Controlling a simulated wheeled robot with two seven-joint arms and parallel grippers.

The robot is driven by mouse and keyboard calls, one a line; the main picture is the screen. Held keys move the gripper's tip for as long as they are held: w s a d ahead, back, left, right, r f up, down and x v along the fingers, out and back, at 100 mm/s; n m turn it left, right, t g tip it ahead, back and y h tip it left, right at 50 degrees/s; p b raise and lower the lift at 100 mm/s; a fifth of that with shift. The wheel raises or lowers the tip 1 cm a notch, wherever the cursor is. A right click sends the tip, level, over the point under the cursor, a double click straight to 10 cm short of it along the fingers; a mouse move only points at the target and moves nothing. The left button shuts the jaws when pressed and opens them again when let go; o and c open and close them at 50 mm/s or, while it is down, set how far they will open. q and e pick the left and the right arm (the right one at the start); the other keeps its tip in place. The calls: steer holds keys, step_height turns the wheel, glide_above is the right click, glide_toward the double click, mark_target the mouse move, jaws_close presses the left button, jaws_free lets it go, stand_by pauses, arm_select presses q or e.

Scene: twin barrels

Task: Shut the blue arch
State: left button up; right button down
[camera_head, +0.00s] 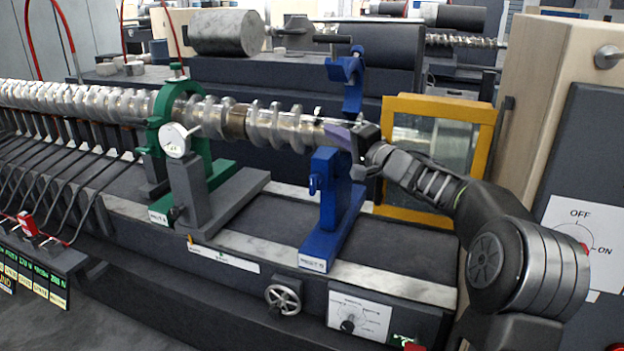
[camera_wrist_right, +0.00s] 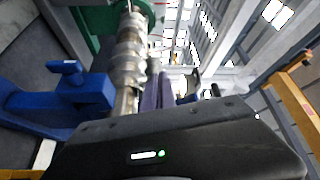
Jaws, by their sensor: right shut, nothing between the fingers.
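The blue arch has its lower stand (camera_head: 330,215) upright on the bench rail. Its curved upper part (camera_head: 347,80) is swung up and open above the shaft. The metal screw shaft (camera_head: 285,127) runs in from the left, its right end by the stand. My right gripper (camera_head: 342,137) is shut and empty, at the shaft's end between the stand and the raised part. I cannot tell if it touches either. In the right wrist view the blue stand (camera_wrist_right: 60,100) lies at the left and the shaft (camera_wrist_right: 130,65) above the dark gripper body. My left gripper is out of view.
A green arch (camera_head: 165,110) surrounds the shaft further left, with a dial gauge (camera_head: 174,140) beside it. A yellow-framed window (camera_head: 485,150) stands right behind my right arm. A wooden-sided cabinet (camera_head: 530,110) with an OFF/ON switch is at the right.

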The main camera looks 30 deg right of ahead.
steer(key=w+a+f+b, duration=0.1)
steer(key=a+f, duration=0.3)
steer(key=f, duration=0.6)
steer(key=shift+w+a+f+g, duration=0.25)
steer(key=shift+w+g, duration=0.15)
steer(key=shift+w, duration=0.25)
